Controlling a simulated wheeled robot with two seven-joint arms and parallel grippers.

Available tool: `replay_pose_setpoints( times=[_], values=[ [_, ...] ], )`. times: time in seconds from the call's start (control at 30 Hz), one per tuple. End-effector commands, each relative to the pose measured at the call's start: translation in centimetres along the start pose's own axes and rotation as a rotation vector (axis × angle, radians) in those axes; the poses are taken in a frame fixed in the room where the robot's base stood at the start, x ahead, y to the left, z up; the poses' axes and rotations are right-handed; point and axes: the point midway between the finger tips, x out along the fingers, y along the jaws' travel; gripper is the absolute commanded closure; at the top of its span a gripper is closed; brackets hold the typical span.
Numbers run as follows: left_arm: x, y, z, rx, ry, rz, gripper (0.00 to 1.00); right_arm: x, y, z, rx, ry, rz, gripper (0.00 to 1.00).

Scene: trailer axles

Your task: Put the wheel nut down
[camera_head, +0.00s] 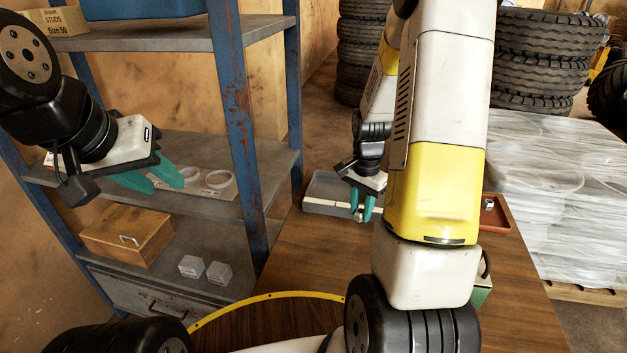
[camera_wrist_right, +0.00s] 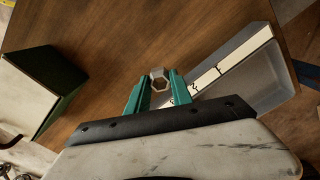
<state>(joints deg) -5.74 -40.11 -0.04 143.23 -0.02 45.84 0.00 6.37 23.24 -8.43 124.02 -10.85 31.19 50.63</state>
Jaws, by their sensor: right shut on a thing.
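The wheel nut (camera_wrist_right: 158,79) is a small, pale six-sided ring with a hole. In the right wrist view it sits between the green fingertips of my right gripper (camera_wrist_right: 157,88), which is shut on it. In the head view my right gripper (camera_head: 368,208) points down at the near edge of a grey tray (camera_head: 322,184) on the wooden table. The nut is too small to make out clearly there. The tray's pale, marked strip (camera_wrist_right: 232,62) lies right of the nut in the wrist view. My left gripper (camera_head: 160,184) is open and empty before the shelf.
A red tray (camera_head: 497,228) with a small pale item stands at the table's right. A green-sided box (camera_wrist_right: 50,75) is left in the wrist view. A blue-posted shelf (camera_head: 232,100) holds white rings (camera_head: 220,180) and a wooden box (camera_head: 125,234). My right arm hides much of the table (camera_head: 300,255).

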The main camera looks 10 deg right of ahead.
Motion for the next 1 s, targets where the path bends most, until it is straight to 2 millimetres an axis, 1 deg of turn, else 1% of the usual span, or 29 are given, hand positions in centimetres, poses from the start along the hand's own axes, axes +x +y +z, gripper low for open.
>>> replay_pose_setpoints(
  times=[0.13, 0.4, 0.5, 0.6, 0.7, 0.83, 1.0],
  values=[
    [0.0, 0.0, 0.0, 0.001, 0.0, 0.0, 0.64, 0.3, -1.6, -2.2, 0.009, 0.0, 0.0, 1.0],
    [0.0, 0.0, 0.0, 0.001, 0.0, 0.0, 0.64, 1.0, -6.3, -7.8, 0.008, 0.001, -0.002, 1.0],
    [0.0, 0.0, 0.0, 0.001, 0.0, 0.0, 0.64, 1.3, -7.9, -9.6, 0.007, 0.0, -0.001, 1.0],
    [0.0, 0.0, 0.0, 0.0, 0.0, 0.0, 0.64, 1.4, -9.1, -11.1, 0.006, 0.001, -0.001, 1.0],
    [0.0, 0.0, 0.0, 0.001, 0.0, 0.0, 0.64, 1.5, -9.8, -11.9, 0.006, 0.0, -0.001, 1.0],
    [0.0, 0.0, 0.0, 0.001, 0.0, 0.0, 0.64, 1.8, -10.1, -12.2, 0.006, -0.001, 0.0, 1.0],
    [0.0, 0.0, 0.0, 0.0, 0.0, 0.0, 0.64, 3.9, -10.0, -12.1, 0.006, -0.003, 0.001, 1.0]
  ],
)
